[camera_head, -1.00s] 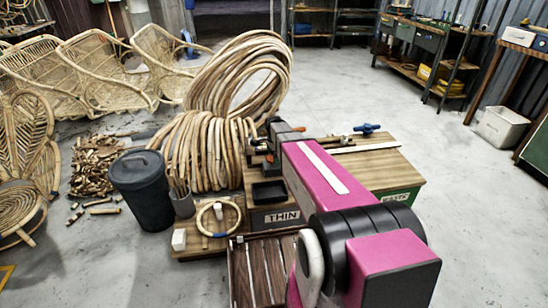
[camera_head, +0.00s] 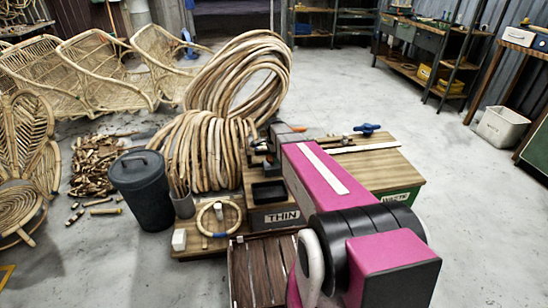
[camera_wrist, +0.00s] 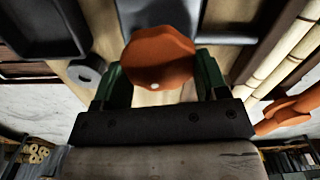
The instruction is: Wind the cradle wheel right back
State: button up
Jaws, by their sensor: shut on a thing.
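An orange knob-like wheel (camera_wrist: 160,58) with a lobed rim and a small pale dot sits between my gripper's green fingers in the wrist view. My gripper (camera_wrist: 160,68) is shut on it, with a finger on either side. A grey metal part lies just beyond the wheel. In the head view my arm covers most of the wooden bench (camera_head: 395,172), and the fingers and their hold on the wheel cannot be made out there. How far the wheel is turned cannot be told.
A second orange part (camera_wrist: 290,110) is close on the right in the wrist view. A blue handle (camera_head: 367,129) stands on the bench. Coiled rattan (camera_head: 240,75) and a dark lidded bin (camera_head: 145,190) crowd the left. Open floor (camera_head: 340,90) lies behind the bench.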

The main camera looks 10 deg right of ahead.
jog(key=n, duration=0.4)
jog(key=shift+w+n, duration=0.1)
jog(key=shift+n, duration=0.3)
jog(key=n, duration=0.5)
jog(key=shift+w+a, duration=0.1)
jog(key=n, duration=0.5)
jog(key=shift+a+n, duration=0.1)
jog(key=shift+n, duration=0.3)
jog(key=n, duration=0.4)
jog(key=shift+a+n, duration=0.1)
jog(key=shift+n, duration=0.3)
jog(key=o, duration=0.9)
jog(key=shift+r, duration=0.1)
notch_tip(320, 180, up, 11)
jog(key=shift+f, duration=0.2)
